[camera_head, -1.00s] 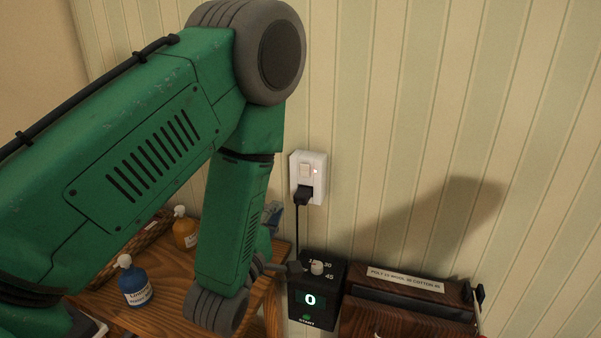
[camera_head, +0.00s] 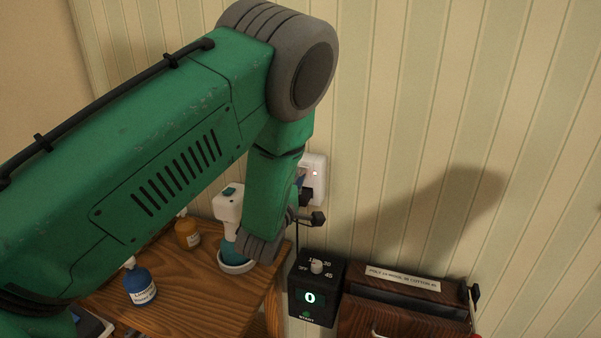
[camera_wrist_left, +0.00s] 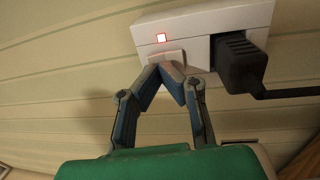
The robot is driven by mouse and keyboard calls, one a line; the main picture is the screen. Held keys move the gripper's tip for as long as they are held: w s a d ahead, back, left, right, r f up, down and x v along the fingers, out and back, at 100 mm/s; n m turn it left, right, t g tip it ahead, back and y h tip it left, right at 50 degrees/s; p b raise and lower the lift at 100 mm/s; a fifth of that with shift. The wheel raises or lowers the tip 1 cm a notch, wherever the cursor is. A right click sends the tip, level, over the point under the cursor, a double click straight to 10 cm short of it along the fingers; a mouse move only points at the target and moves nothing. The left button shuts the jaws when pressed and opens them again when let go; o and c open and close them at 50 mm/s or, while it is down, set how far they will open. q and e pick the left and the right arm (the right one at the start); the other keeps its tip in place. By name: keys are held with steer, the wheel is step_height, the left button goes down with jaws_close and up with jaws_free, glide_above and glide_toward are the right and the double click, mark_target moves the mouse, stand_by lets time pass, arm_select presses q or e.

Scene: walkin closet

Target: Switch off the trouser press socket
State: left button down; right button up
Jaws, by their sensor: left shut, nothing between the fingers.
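The white wall socket (camera_head: 317,176) is on the striped wall, partly hidden behind my left arm in the head view. In the head view the left fingertips are mostly hidden by the arm. My right gripper is not in view.
Below the socket stands a black control box (camera_head: 318,290) reading 0, beside the dark wooden trouser press (camera_head: 400,305). A wooden table (camera_head: 190,275) at left holds a blue bottle (camera_head: 140,288), an orange bottle (camera_head: 187,233) and a white-and-teal device (camera_head: 229,207).

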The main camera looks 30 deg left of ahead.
arm_select(q)
steer(key=shift+w, duration=0.2)
steer(key=shift+w+a+r+g+p, duration=0.2)
steer(key=shift+w+r+g+p, duration=0.25)
steer(key=shift+p, duration=0.5)
steer(key=shift+s+d+f, duration=0.1)
steer(key=shift+s+f, duration=0.1)
steer(key=shift+f, duration=0.05)
